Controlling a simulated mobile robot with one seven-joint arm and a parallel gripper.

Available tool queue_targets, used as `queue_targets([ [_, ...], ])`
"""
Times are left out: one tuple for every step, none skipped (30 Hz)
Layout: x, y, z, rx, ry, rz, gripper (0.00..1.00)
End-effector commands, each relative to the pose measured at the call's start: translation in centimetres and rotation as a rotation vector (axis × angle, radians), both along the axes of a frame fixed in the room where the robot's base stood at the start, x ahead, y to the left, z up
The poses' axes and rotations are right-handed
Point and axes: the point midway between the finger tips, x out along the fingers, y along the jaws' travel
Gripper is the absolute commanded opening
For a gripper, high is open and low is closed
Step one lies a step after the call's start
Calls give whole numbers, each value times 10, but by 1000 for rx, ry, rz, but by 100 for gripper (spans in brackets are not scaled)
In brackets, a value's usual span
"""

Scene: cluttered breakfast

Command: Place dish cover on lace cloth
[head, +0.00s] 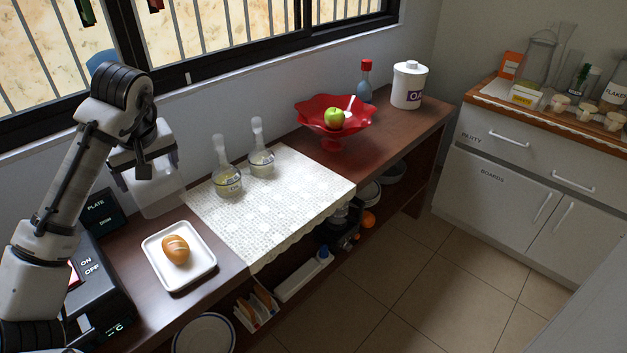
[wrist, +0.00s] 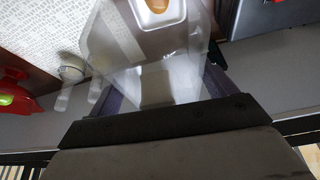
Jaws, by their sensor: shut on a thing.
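My gripper (head: 143,170) is shut on the dish cover (head: 158,197), a clear, see-through box. The cover hangs in the air at the left, behind the bread plate and left of the lace cloth. In the wrist view the cover (wrist: 130,62) spreads out beyond my dark fingers. The white lace cloth (head: 285,205) lies over the middle of the wooden counter, its front edge hanging down. It also shows at the upper left in the wrist view (wrist: 45,25). Two glass bottles, a left one (head: 228,183) and a right one (head: 261,160), stand at the cloth's back. Its front part is bare.
A bread roll (head: 176,249) lies on a white square plate (head: 204,273) left of the cloth. A dark appliance (head: 97,290) stands at the near left. A red bowl (head: 331,142) with a green apple, a red-capped bottle (head: 365,82) and a white canister (head: 409,88) stand beyond the cloth.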

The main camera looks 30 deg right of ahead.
Motion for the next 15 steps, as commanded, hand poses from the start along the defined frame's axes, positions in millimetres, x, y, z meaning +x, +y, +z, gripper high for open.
queue_targets([
  [3, -14, -1, -1, 0, -21, 59],
  [5, -22, -1, -1, 0, -34, 59],
  [7, -37, -2, -1, 0, -55, 59],
  [10, -48, -2, -2, 1, -72, 59],
  [11, -61, -3, -3, 0, -91, 59],
  [13, -78, -3, -2, 1, -116, 59],
  [15, -91, -3, -2, 1, -135, 59],
  [16, -104, -4, -2, 1, -153, 59],
  [16, -121, -4, -2, 1, -176, 59],
  [16, -133, -4, -1, 1, -194, 59],
  [17, -144, -4, -2, 1, -210, 59],
  [16, -159, -4, -1, 1, -230, 59],
  [16, -168, -5, -1, 1, -243, 59],
  [15, -177, -5, -2, 1, -255, 59],
  [14, -187, -5, -1, 0, -270, 59],
])
